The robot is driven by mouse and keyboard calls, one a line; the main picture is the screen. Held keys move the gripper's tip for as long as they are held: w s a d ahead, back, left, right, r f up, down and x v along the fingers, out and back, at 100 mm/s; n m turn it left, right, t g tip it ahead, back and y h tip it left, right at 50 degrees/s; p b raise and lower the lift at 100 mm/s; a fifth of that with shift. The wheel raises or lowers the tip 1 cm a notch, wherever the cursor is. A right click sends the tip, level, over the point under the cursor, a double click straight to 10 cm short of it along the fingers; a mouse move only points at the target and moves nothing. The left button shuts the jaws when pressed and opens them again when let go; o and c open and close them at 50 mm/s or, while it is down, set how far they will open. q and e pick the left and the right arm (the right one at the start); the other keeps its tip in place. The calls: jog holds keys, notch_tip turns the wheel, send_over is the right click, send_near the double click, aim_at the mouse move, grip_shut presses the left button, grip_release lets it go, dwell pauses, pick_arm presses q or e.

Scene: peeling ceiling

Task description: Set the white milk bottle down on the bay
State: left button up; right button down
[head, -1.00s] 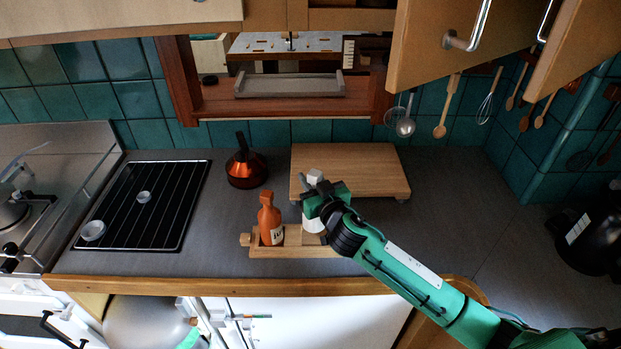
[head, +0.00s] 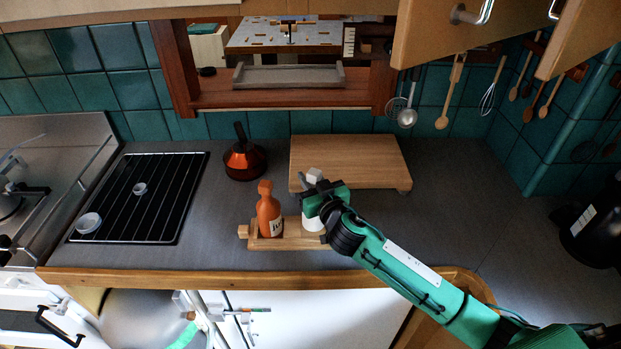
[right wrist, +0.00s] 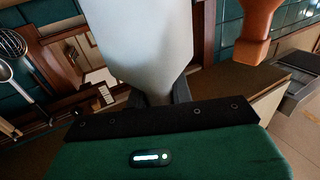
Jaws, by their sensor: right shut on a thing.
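The white milk bottle (head: 312,217) is in my right gripper (head: 318,200), which is shut on it. It looks about upright, with its pale cap above the fingers, at the right part of a small wooden caddy (head: 290,243) on the counter. I cannot tell whether its base touches the caddy; the gripper hides part of it. In the right wrist view the bottle (right wrist: 150,45) fills the middle, between the fingers. An orange bottle (head: 268,212) stands in the caddy's left part and also shows in the right wrist view (right wrist: 255,25). My left gripper is not in view.
A wooden board (head: 350,160) lies behind the caddy, and a red-orange pot (head: 244,160) stands behind on the left. A black rack (head: 140,200) with small white dishes is farther left. Cupboard doors (head: 445,40) hang open above. Counter right of the board is clear.

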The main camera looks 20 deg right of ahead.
dwell(0.4)
jog(key=shift+f+b, duration=1.3)
jog(key=shift+f, duration=0.1)
jog(key=shift+f+b, duration=0.4)
jog(key=c, duration=1.1)
grip_release()
jog(key=shift+c, duration=0.2)
jog(key=shift+s, duration=0.1)
jog(key=s+d, duration=0.2)
jog(key=s, duration=1.1)
jog(key=shift+s, duration=0.25)
